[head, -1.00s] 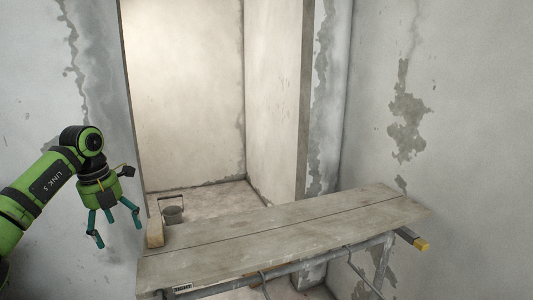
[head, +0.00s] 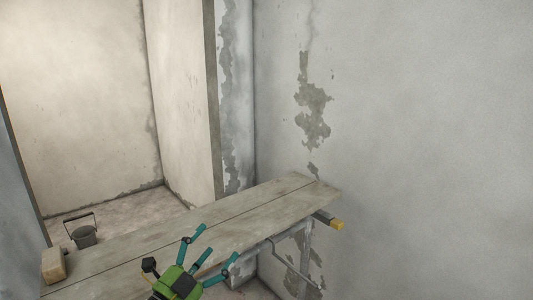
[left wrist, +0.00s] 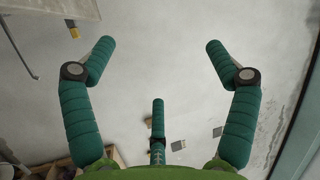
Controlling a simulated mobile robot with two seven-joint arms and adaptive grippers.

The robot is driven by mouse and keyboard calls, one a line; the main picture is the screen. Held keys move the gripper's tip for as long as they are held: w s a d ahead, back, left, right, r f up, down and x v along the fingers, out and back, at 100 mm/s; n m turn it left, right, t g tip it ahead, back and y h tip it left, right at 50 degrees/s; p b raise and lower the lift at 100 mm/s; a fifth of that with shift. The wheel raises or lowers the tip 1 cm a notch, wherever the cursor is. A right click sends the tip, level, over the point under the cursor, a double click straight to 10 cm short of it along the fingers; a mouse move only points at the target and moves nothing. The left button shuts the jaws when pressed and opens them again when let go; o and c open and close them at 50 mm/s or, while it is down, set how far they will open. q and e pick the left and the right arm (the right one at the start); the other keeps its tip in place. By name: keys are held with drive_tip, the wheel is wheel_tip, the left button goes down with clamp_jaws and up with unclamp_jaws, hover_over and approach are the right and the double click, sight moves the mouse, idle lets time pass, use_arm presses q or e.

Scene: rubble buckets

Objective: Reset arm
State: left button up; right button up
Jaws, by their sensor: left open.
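My left gripper (head: 212,246) is green with teal fingers. In the head view it is low in the picture, left of the middle, in front of the plank bench (head: 160,240). Its fingers are spread and it holds nothing. In the left wrist view the gripper (left wrist: 160,60) also shows open, with nothing between its fingers and a pale grey surface beyond them. My right gripper is in neither view.
A brick-like block (head: 54,265) lies at the bench's left end. A grey bucket (head: 84,237) with a raised handle stands on the floor behind. A yellow-ended bar (head: 335,224) sticks out at the right. Stained walls close off the back and right.

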use_arm(q)
drive_tip(key=s+a+f+n+g+y, duration=0.35)
drive_tip(key=s+f+n+y, duration=0.2)
drive_tip(key=f+n, duration=0.3)
drive_tip(key=s+a+f+n+g+y, duration=0.2)
drive_tip(key=s+a+f+n+y, duration=0.4)
drive_tip(key=f, duration=0.4)
drive_tip(key=s+d+f+n+g, duration=0.15)
drive_tip(key=s+f+g, duration=0.3)
drive_tip(key=s, duration=0.55)
drive_tip(key=s+f+n+g, duration=0.2)
drive_tip(key=s+f+g, duration=0.25)
drive_tip(key=s, duration=0.55)
wheel_tip(320, 180, down, 24)
drive_tip(key=s+g, duration=0.2)
drive_tip(key=s+a+f, duration=0.2)
drive_tip(key=s+f, duration=1.2)
drive_tip(key=s, duration=0.2)
drive_tip(key=shift+a+m+g, duration=0.25)
drive_tip(key=shift+m+g, duration=0.05)
drive_tip(key=shift+g, duration=0.05)
